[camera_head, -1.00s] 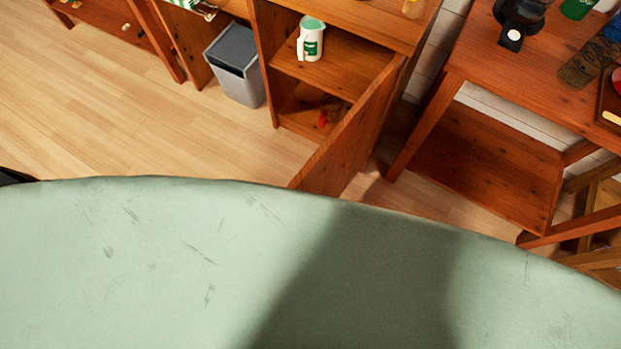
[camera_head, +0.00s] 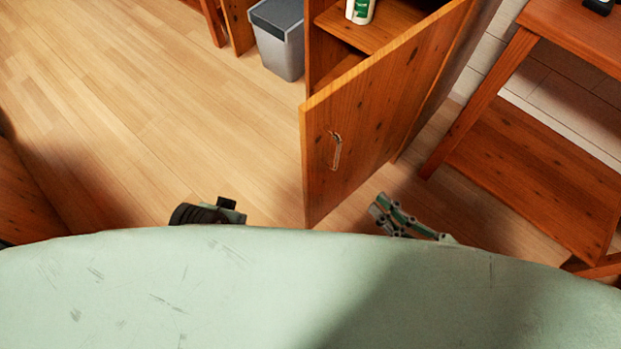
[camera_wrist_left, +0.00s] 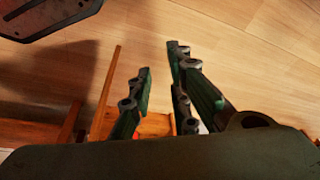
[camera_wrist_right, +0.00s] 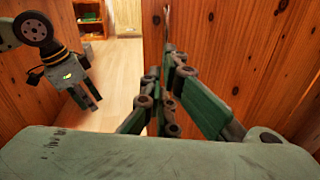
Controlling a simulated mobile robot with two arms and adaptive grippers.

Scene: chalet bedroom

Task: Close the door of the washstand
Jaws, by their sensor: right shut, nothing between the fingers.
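The washstand door (camera_head: 375,105) is a brown wooden panel standing ajar from the washstand (camera_head: 385,12). Its handle (camera_head: 335,150) is near the free edge, on the face turned towards me. My right gripper (camera_head: 376,208) is low, on the handle side of the door and right of its free edge. Its fingers are together and empty in the right wrist view (camera_wrist_right: 167,45); whether they touch the door is unclear. My left gripper (camera_wrist_left: 160,60) has its fingers apart and empty over the floor. In the head view only a dark part of that arm shows, left of the door.
A grey bin (camera_head: 280,45) stands left of the washstand. A white and green container (camera_head: 360,10) is on the washstand's shelf. A wooden table with a lower shelf (camera_head: 540,155) stands close on the right. The floor (camera_head: 170,110) to the left is largely clear.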

